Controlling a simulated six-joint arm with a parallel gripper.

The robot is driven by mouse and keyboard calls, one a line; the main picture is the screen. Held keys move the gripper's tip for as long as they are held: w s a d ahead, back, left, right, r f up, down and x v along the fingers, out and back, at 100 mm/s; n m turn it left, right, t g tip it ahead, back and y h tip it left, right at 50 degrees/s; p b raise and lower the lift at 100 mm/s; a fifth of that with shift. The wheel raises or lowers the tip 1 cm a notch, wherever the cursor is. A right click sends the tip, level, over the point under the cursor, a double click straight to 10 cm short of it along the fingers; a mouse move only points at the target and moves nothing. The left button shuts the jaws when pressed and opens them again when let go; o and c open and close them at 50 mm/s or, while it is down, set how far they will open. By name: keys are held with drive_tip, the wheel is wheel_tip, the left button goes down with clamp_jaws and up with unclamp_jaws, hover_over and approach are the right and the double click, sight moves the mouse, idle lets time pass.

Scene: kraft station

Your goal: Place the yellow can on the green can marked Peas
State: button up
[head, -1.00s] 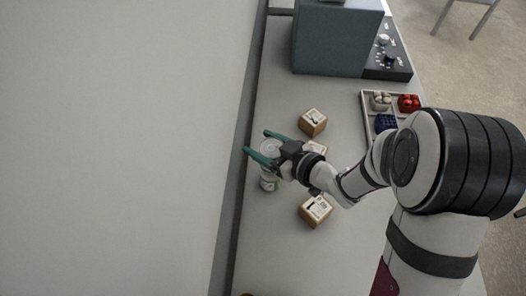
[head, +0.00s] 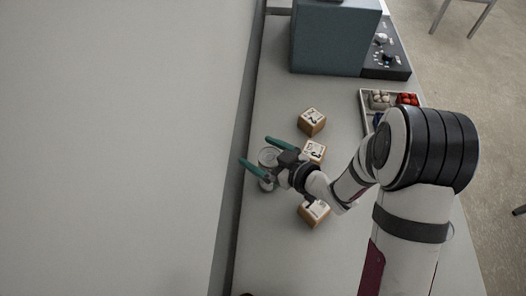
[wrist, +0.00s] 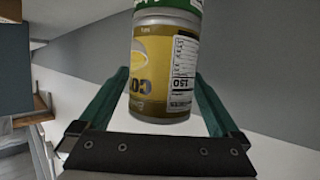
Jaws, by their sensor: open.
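The yellow can (wrist: 160,75) stands end to end with the green can (wrist: 165,4), whose edge shows at the top of the wrist view. The wrist picture appears upside down, so the yellow can sits on the green one. The word Peas is not readable. My gripper (head: 255,151) is open around the yellow can, with a narrow gap to each finger in the wrist view.
Wooden blocks with printed faces stand near my gripper: one behind (head: 311,122), one beside my wrist (head: 315,150) and one in front (head: 313,214). A teal box (head: 335,42) and a dark control panel (head: 385,73) are at the back. A divided tray (head: 364,106) is partly behind my arm.

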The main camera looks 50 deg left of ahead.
drive_tip(key=shift+d+r, duration=0.2)
drive_tip(key=shift+r, duration=0.05)
drive_tip(key=s+v, duration=0.1)
drive_tip(key=v, duration=1.1)
drive_tip(key=w+d+r+m+t+h, duration=0.2)
drive_tip(key=w+d+m+t+h, duration=0.75)
drive_tip(key=w+d, duration=0.65)
drive_tip(key=s+d+r+m+g+h, duration=0.1)
drive_tip(key=s+d+m+g+h, duration=0.15)
drive_tip(key=s+d+m, duration=0.35)
drive_tip(key=s+d+r+m+g+h, duration=0.1)
drive_tip(key=s+d+r+m+h, duration=0.2)
drive_tip(key=d, duration=0.5)
drive_tip(key=s+a+m+g+y, duration=0.1)
drive_tip(key=s+a+m+g, duration=0.1)
drive_tip(key=s, duration=0.6)
drive_tip(key=s+a+r+m+g+y, duration=0.1)
drive_tip(key=s+a+m+g+y, duration=0.1)
drive_tip(key=s, duration=0.5)
drive_tip(key=shift+s+a+r+m+g, duration=0.2)
drive_tip(key=shift+s+m+g, duration=0.15)
drive_tip(key=shift+m+g, duration=0.45)
